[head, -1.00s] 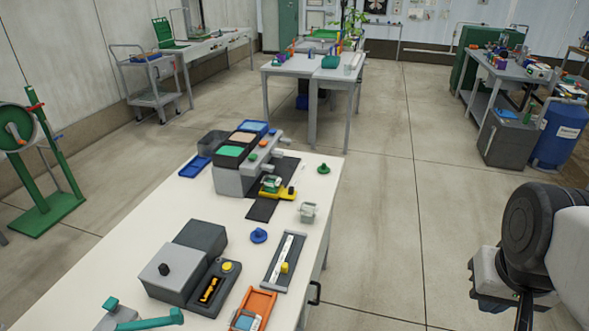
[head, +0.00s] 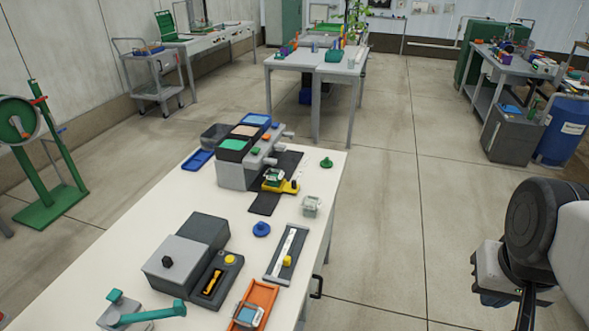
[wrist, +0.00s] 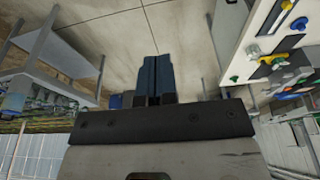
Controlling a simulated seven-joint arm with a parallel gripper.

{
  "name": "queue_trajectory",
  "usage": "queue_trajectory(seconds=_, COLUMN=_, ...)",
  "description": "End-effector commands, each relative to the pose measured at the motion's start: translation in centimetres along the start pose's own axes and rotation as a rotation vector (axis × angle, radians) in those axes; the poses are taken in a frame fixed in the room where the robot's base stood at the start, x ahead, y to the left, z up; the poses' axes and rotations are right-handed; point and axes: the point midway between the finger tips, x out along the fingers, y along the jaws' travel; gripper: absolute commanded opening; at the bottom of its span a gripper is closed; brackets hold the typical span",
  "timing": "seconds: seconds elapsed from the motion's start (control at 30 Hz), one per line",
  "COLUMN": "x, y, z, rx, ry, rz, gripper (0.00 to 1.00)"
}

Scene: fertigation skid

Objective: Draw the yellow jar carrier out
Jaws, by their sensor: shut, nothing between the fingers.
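The yellow jar carrier (head: 290,187) sits on a black mat (head: 265,203) beside the grey dosing block (head: 235,176) on the white bench. A small jar with a green top (head: 273,177) stands in it. The carrier's left part is near the block's row of grey spouts; I cannot tell whether they touch. My gripper (wrist: 157,72) shows in the wrist view with its dark blue fingers together and empty, over floor. In the head view my arm is at the lower right, off the bench and well away from the carrier; its fingertips are not clear there.
A clear jar (head: 311,206), a green knob (head: 326,162) and a blue knob (head: 261,229) stand near the carrier. A grey slide rail (head: 271,268) lies in front. The floor between my arm and the bench is free.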

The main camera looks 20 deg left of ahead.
Motion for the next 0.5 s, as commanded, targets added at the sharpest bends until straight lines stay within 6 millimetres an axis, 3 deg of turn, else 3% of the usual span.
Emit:
queue_trajectory(seconds=0.03, x=0.0, y=0.0, z=0.0, rx=0.000, ry=0.000, rz=0.000, gripper=0.00)
queue_trajectory(seconds=0.33, x=-0.2, y=-0.3, z=-1.1, rx=-0.023, ry=-0.003, rz=-0.002, gripper=0.46)
queue_trajectory(seconds=0.5, x=-0.4, y=-0.9, z=-3.4, rx=-0.075, ry=-0.011, rz=-0.006, gripper=0.47)
